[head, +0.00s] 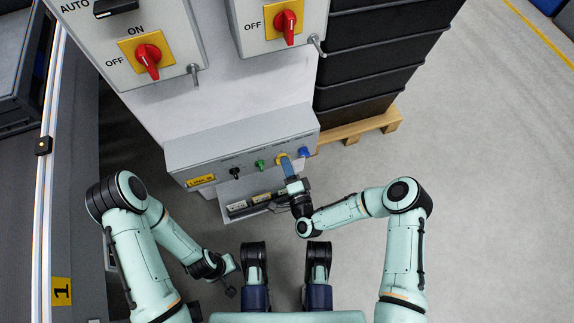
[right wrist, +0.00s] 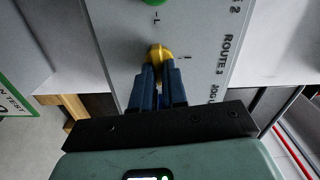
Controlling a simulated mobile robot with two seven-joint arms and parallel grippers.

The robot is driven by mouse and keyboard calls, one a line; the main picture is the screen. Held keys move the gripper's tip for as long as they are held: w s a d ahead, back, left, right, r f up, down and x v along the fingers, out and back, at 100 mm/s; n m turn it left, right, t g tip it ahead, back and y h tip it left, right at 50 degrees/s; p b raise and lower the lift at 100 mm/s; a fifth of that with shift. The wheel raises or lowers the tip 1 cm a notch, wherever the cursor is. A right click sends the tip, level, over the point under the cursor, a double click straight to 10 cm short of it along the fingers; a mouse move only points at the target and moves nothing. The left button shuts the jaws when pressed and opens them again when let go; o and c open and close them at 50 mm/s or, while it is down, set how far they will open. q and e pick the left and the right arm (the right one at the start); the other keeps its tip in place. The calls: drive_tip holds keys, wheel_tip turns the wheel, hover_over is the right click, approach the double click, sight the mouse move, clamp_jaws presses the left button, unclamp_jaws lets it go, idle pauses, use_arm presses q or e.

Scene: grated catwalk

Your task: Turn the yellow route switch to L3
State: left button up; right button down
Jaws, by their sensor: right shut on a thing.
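The yellow route switch (head: 280,157) is on the sloped grey control box in front of me, between a green knob (head: 260,164) and a blue knob (head: 304,152). My right gripper (head: 287,167) reaches it from the front. In the right wrist view, its blue fingers are shut on the yellow switch (right wrist: 159,52), and the fingers hide part of it. The label beside it reads "ROUTE 3". I cannot read which mark the switch points to. My left gripper (head: 231,291) hangs low at the left, away from the box; its jaws are too small to judge.
A black knob (head: 235,171) is farther left on the box, and a tray (head: 230,190) with labelled items is below it. Red rotary switches (head: 148,58) are on panels above. Black crates (head: 365,60) stand on a pallet at right. Floor at right is clear.

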use_arm(q)
drive_tip(key=shift+s+f, duration=0.1)
drive_tip(key=shift+s, duration=0.1)
use_arm(e)
drive_tip(key=shift+m, duration=0.7)
drive_tip(key=shift+a, duration=0.1)
drive_tip(key=c, duration=1.2)
unclamp_jaws()
drive_tip(key=shift+o, duration=0.2)
use_arm(q)
drive_tip(key=w+r+t+p, duration=0.2)
drive_tip(key=w+r+p, duration=0.1)
drive_tip(key=w, duration=0.3)
drive_tip(key=shift+w+d+r, duration=0.3)
drive_tip(key=shift+d+r, duration=0.1)
drive_tip(key=shift+r, duration=0.5)
use_arm(e)
drive_tip(key=v, duration=1.3)
drive_tip(key=shift+s, duration=0.15)
drive_tip(key=shift+r, duration=0.1)
